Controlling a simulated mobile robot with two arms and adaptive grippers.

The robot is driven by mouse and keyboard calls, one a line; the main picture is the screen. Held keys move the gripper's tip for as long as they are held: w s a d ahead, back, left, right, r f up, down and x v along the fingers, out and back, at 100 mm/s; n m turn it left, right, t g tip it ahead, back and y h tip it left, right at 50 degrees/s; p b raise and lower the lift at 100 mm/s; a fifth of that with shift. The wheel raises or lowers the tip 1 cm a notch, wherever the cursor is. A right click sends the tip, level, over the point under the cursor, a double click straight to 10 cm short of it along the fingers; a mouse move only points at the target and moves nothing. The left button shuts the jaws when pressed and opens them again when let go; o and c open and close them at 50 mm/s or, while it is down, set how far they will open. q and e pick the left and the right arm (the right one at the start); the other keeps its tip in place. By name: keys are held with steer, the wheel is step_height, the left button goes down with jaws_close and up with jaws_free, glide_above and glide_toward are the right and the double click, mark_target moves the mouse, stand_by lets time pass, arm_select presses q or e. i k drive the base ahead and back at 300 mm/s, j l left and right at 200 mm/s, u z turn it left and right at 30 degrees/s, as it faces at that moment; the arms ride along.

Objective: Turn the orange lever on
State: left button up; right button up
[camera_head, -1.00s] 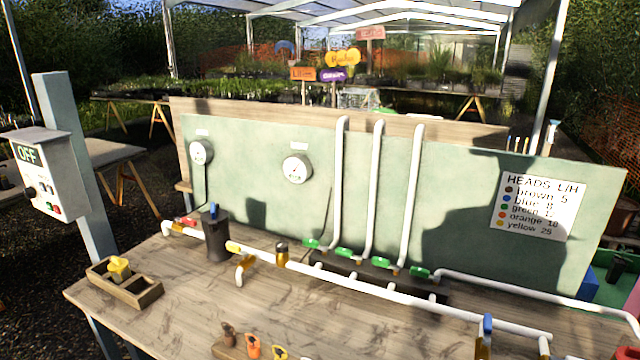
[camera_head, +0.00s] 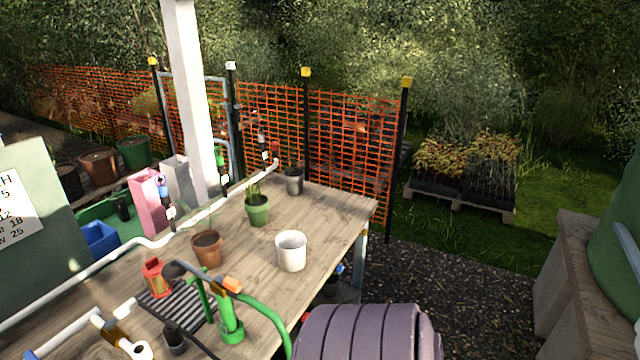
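An orange piece (camera_head: 232,284) shows at the lower middle of the head view, at the top of a green upright fitting (camera_head: 231,325) on the wooden bench. A dark, round-ended wand lies against it. I cannot tell whether this orange piece is the lever or which way it is set. A small brass fitting (camera_head: 112,331) sits in the white pipe at the lower left; no orange handle is clear on it. Neither of my grippers is in view.
The bench (camera_head: 335,225) also holds a white pot (camera_head: 291,251), a brown pot (camera_head: 207,249), a green pot (camera_head: 257,210) and a red-orange lantern-like item (camera_head: 156,278). A ribbed purple-grey object (camera_head: 368,333) stands in front. Gravel (camera_head: 455,285) is open at right.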

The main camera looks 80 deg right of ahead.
mark_target(229, 283)
steer(key=z, duration=1.75)
steer(key=k+l+u, duration=0.1)
steer(key=k, duration=0.25)
steer(key=l, duration=0.05)
